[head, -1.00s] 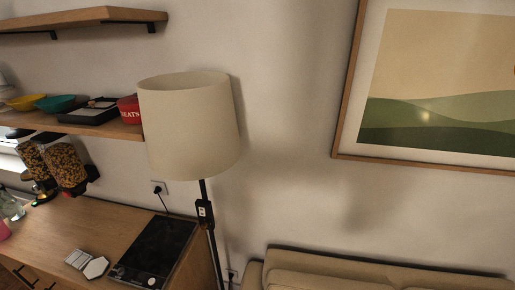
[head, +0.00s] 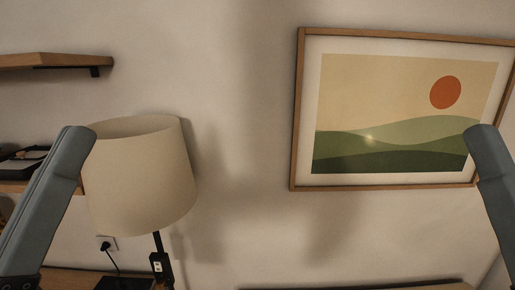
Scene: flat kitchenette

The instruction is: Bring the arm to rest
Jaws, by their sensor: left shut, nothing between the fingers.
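My left arm (head: 48,205) rises from the lower left corner as a grey link, with its bent top in front of the lampshade's left edge. My left gripper (head: 28,282) shows barely, low at the left edge; it is shut with nothing in it. My right arm (head: 493,180) shows as a grey link at the right edge, in front of the picture frame's lower right corner. My right gripper is out of view.
A floor lamp with a beige shade (head: 140,180) stands close behind my left arm. A framed landscape picture (head: 297,110) hangs on the wall. A wooden shelf (head: 55,60) is at upper left. A wall socket (head: 106,243) is below the lamp. The middle is clear.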

